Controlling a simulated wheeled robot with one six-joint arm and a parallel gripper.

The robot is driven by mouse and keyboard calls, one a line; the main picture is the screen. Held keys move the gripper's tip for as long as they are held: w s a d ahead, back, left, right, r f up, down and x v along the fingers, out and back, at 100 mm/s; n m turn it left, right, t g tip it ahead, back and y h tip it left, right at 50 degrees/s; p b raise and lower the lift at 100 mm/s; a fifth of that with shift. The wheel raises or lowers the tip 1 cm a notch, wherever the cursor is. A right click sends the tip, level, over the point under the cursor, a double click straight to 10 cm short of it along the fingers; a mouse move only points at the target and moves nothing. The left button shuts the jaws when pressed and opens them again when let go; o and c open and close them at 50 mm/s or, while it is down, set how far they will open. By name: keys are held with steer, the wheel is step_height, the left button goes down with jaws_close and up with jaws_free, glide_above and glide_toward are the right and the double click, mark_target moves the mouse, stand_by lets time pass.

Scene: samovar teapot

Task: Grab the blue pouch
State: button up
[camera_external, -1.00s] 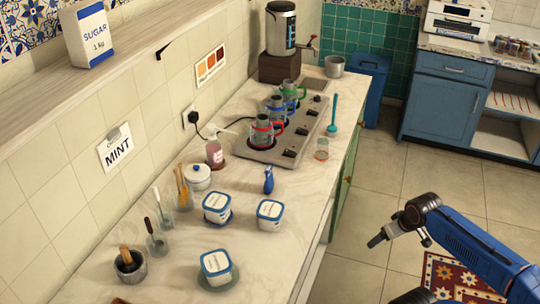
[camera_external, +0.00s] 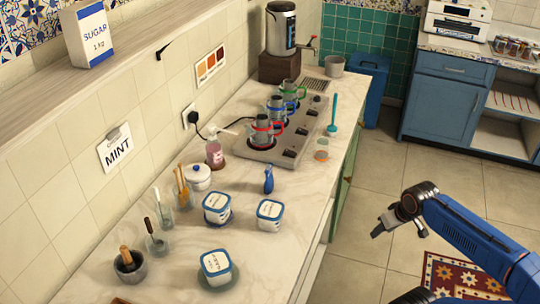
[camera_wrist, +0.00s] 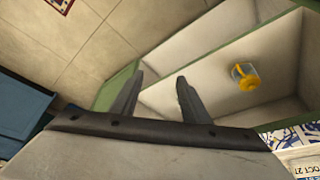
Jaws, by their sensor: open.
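A small blue item (camera_external: 268,180), the only pouch-like blue thing I make out, stands on the marble counter (camera_external: 296,205) in the external view, behind a white tub. It is too small to tell its details. My gripper (camera_external: 382,224) is over the floor to the right of the counter, well apart from the blue item. In the wrist view my gripper (camera_wrist: 158,95) is open, with nothing between its two fingers. The blue item does not show in the wrist view.
White tubs (camera_external: 270,214) stand in front of and left of the blue item. The stove (camera_external: 275,138) with pots is behind it. In the wrist view, a cabinet shelf holds a yellow item (camera_wrist: 246,78). The floor (camera_external: 350,270) beside the counter is clear.

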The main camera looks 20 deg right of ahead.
steer(key=w+a+r+m+g, duration=0.15)
steer(key=w+a+r, duration=0.25)
steer(key=w+r, duration=0.5)
step_height(320, 180, up, 18)
steer(key=m+g, duration=0.3)
steer(key=m, duration=0.4)
glide_above(269, 182)
steer(key=w, duration=0.1)
steer(key=shift+d+f, duration=0.25)
steer(key=shift+f, duration=0.05)
steer(key=shift+n, duration=0.25)
step_height(269, 182, down, 16)
steer(key=shift+f, duration=0.2)
jaws_close()
